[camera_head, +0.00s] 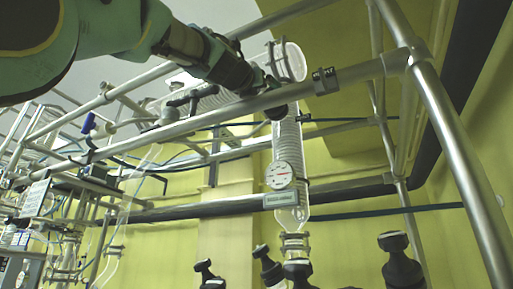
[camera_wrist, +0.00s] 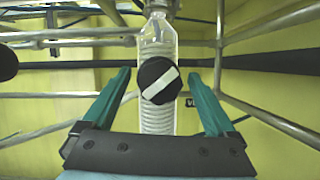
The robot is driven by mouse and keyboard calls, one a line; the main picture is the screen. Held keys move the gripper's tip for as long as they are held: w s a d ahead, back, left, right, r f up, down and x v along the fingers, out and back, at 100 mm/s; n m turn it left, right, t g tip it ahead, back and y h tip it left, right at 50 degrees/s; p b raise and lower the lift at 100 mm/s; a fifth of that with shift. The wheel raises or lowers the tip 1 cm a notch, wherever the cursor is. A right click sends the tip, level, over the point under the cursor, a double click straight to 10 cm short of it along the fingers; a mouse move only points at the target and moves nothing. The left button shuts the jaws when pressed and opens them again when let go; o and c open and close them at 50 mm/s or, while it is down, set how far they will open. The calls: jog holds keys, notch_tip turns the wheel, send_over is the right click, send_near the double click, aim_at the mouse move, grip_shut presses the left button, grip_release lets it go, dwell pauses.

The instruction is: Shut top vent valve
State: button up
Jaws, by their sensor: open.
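The top vent valve shows in the wrist view as a round black knob (camera_wrist: 159,80) with a pale bar handle across its face. The bar is tilted, its upper end to the right. The knob sits in front of a clear glass column with a coil (camera_wrist: 158,122). My gripper (camera_wrist: 158,75) is open and empty, with one teal finger on each side of the knob in the picture. I cannot tell whether the fingertips reach past it. In the head view my gripper (camera_head: 266,84) is at the column's top, beside a dark round part (camera_head: 276,111), probably the same knob.
A metal frame rail (camera_head: 340,75) runs close by my gripper, and an upright post (camera_head: 450,150) stands at right. A round gauge (camera_head: 279,175) hangs on the column (camera_head: 288,135). Several black-capped parts (camera_head: 400,262) stand below. More glassware and tubing fill the left.

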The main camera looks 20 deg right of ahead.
jog(key=shift+c, duration=0.4)
jog(key=c, duration=1.3)
jog(key=shift+m+g+h, duration=0.3)
jog(key=shift+m, duration=0.2)
